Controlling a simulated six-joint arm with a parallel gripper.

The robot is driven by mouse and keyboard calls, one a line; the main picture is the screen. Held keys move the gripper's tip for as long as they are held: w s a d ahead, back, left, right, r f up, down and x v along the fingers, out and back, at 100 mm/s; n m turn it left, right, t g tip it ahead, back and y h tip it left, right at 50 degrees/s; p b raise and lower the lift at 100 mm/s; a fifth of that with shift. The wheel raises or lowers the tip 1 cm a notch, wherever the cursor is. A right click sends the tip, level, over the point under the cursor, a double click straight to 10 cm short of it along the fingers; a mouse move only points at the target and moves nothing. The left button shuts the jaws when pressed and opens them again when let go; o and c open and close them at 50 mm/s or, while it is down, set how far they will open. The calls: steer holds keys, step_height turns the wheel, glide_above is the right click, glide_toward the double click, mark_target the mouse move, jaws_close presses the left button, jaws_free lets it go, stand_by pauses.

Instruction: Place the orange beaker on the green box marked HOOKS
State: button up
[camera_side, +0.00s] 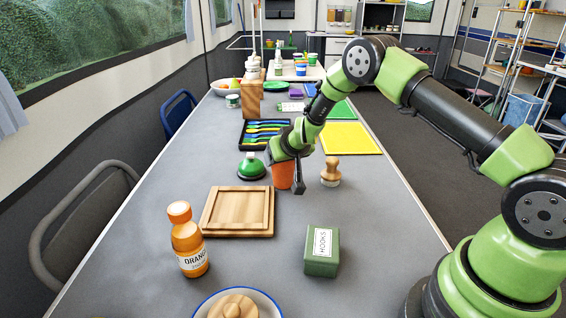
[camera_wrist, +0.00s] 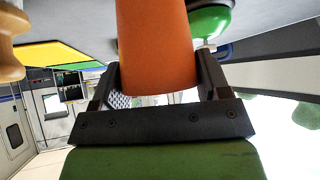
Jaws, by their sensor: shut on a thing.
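The orange beaker (camera_side: 282,176) is between the fingers of my gripper (camera_side: 290,180) in the side view, partly hidden by them. It fills the upper middle of the wrist view (camera_wrist: 155,50), with a finger on each side, and my gripper is shut on it. I cannot tell whether its base touches the table. The green box marked HOOKS (camera_side: 322,262) stands on the table nearer the side camera, to the right of the wooden board. Its top is bare, and my gripper is apart from it.
A wooden board (camera_side: 206,229), an orange bottle (camera_side: 187,240) and a blue-rimmed plate (camera_side: 272,303) are near the box. A green-domed thing (camera_side: 251,167) and a wooden stamp-like thing (camera_side: 330,172) flank the beaker. The table (camera_side: 385,240) is clear right of the box.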

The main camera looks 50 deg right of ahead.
steer(key=s+a+r, duration=0.2)
steer(key=s+a, duration=0.9)
steer(key=s+a+r, duration=0.2)
steer(key=s+a, duration=0.9)
steer(key=w+d+r+m+g+h, duration=0.2)
steer(key=d+r+m+h, duration=0.15)
steer(key=d+r, duration=0.55)
steer(key=shift+m+y, duration=0.25)
steer(key=shift+m, duration=0.3)
steer(key=shift+s+a+f, duration=0.1)
steer(key=shift+a+f, duration=0.2)
steer(key=shift+f, duration=1)
steer(key=shift+s+a+f, duration=0.1)
steer(key=shift+a+f, duration=0.2)
steer(key=shift+f, duration=1.05)
steer(key=shift+s+a+f, duration=0.1)
steer(key=shift+a+f, duration=0.2)
steer(key=shift+f, duration=1)
steer(key=shift+f, duration=0.15)
steer(key=o, duration=1)
